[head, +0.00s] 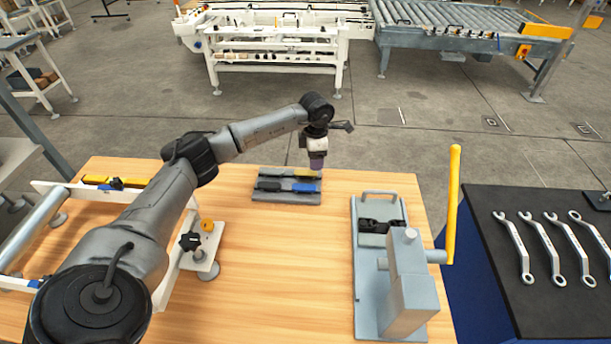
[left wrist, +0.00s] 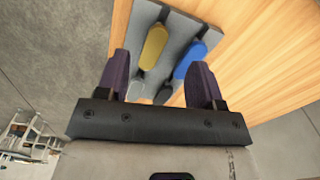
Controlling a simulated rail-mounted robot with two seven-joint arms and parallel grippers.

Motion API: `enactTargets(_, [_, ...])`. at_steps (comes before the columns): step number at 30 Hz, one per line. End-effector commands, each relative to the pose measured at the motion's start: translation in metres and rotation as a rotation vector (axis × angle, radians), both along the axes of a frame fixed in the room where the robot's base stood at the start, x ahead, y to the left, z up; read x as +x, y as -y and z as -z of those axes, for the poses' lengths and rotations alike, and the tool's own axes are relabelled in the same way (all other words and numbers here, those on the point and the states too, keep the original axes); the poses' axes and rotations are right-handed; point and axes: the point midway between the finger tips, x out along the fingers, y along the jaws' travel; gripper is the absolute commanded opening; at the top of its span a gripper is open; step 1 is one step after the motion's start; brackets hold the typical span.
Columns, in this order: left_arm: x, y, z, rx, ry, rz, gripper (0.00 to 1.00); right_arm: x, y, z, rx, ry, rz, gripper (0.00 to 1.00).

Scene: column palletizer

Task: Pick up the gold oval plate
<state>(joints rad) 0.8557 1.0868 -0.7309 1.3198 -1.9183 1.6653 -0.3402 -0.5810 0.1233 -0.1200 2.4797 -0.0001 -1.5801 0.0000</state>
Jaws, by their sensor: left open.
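The gold oval plate (left wrist: 154,46) lies on a grey tray (left wrist: 176,19) in the left wrist view, beside a blue oval plate (left wrist: 190,60). In the head view the gold plate (head: 305,177) shows at the tray's far right, partly behind my gripper. My left gripper (head: 316,166) points down close to that corner of the tray. In the left wrist view its two dark purple fingers (left wrist: 159,78) are apart with nothing gripped, and the gold plate shows between and beyond them. My right gripper is not in view.
A grey press with a yellow lever (head: 453,205) stands on the wooden table (head: 270,270) to the right. A white frame with a roller stands at left. Wrenches (head: 562,248) lie on a black bench. The table's middle is clear.

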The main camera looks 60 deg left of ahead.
Motion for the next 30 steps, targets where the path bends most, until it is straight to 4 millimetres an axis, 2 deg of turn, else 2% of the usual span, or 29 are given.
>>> enactTargets(3, [0.000, 0.000, 0.010, -0.001, -0.001, 0.000, 0.61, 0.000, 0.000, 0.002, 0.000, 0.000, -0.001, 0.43])
enactTargets(11, [0.000, -0.001, 0.019, 0.000, 0.001, 0.000, 0.61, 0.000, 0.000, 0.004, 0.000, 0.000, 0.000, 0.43])
enactTargets(22, [-0.002, -0.004, 0.062, -0.001, -0.002, -0.001, 0.61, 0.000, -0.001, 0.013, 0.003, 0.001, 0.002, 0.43])
enactTargets(30, [-0.001, -0.004, 0.066, 0.000, 0.001, 0.000, 0.61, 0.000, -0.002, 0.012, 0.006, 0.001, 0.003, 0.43])
